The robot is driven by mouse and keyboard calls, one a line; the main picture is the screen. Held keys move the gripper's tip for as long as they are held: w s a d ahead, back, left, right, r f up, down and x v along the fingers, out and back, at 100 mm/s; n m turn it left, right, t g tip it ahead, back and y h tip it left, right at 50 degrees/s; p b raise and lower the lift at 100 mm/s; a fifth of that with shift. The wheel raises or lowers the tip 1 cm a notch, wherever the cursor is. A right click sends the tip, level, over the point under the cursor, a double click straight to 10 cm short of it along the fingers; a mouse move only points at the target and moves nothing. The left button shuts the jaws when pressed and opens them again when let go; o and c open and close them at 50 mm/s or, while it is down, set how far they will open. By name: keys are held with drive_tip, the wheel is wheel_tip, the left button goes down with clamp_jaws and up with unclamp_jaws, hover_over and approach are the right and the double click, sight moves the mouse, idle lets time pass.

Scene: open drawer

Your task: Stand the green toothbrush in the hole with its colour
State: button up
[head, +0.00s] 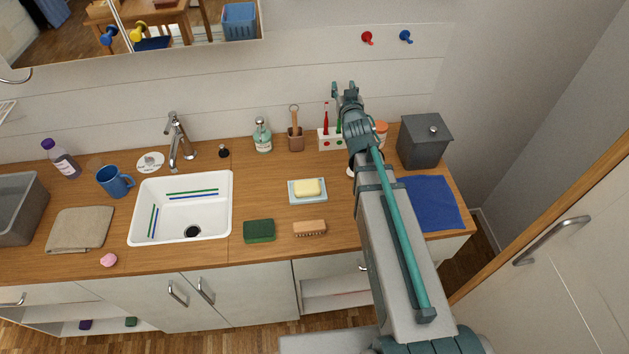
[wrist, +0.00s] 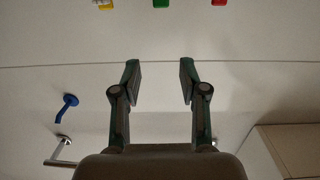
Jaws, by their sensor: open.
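A white toothbrush holder (head: 325,142) stands at the back of the counter against the wall. A red toothbrush (head: 326,119) stands upright in its left part. The green toothbrush (head: 339,125) stands upright just right of it, partly hidden by my arm; which hole it is in is hard to see. My gripper (head: 343,88) is open and empty, above the holder and near the wall. In the wrist view, my gripper (wrist: 159,72) has clear space between its fingers. Yellow (wrist: 106,4), green (wrist: 161,3) and red (wrist: 219,2) ends show at the top edge, apart from the fingers.
A wooden brush in a brown cup (head: 296,139) and a soap bottle (head: 262,135) stand left of the holder. A grey canister (head: 424,142) and an orange-lidded jar (head: 381,129) stand right. Red (head: 367,38) and blue (head: 405,36) hooks are on the wall.

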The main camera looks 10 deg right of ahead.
drive_tip(key=shift+w+d+f+g, duration=0.1)
drive_tip(key=shift+w+g, duration=0.1)
drive_tip(key=shift+g, duration=0.1)
